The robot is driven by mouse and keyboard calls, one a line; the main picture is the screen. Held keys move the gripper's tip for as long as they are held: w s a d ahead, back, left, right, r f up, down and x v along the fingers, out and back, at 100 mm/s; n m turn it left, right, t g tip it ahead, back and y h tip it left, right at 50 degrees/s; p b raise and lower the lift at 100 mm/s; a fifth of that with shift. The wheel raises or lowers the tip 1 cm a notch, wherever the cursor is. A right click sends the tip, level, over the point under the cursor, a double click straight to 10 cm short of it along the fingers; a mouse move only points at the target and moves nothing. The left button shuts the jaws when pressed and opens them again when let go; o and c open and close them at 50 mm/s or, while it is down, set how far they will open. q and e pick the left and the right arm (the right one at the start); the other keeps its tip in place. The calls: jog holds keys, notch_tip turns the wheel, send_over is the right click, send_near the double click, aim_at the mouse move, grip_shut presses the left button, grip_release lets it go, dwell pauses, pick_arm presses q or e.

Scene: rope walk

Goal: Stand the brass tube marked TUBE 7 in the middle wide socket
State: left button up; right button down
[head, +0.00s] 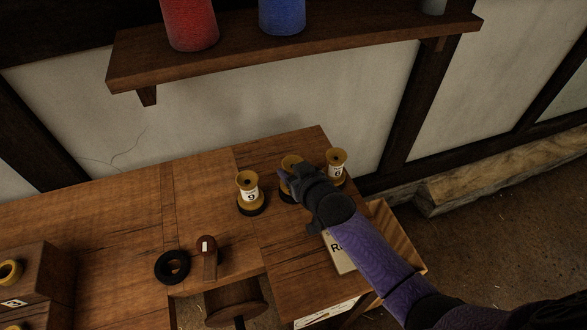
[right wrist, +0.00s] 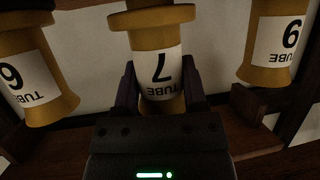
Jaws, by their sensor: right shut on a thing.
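The brass tube marked TUBE 7 (right wrist: 158,75) is between the two jaws of my right gripper (right wrist: 165,95), which is shut on it. Its label shows upside down in the right wrist view. In the head view this tube (head: 290,162) is upright in the row between two similar brass tubes, partly hidden by my right gripper (head: 291,178). The left neighbour (head: 249,190) and right neighbour (head: 337,164) bear labels with a 6 or 9. The left neighbour has a dark base. My left gripper is out of view.
A shelf (head: 300,55) with a red cylinder (head: 190,22) and a blue one (head: 282,14) overhangs the back. A black ring (head: 172,267) and a red-topped wooden piece (head: 208,258) are on the bench (head: 110,235). An open wooden box (head: 395,233) is beside the bench's right end.

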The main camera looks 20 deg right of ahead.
jog(key=shift+f+b, duration=0.35)
jog(key=shift+f, duration=0.15)
jog(key=shift+c, duration=2.1)
grip_release()
jog(key=shift+s+r+p, duration=0.15)
jog(key=shift+r+p, duration=0.05)
jog(key=shift+p, duration=0.1)
jog(key=p+v, duration=0.9)
jog(key=v, duration=0.1)
jog(key=shift+s, duration=0.3)
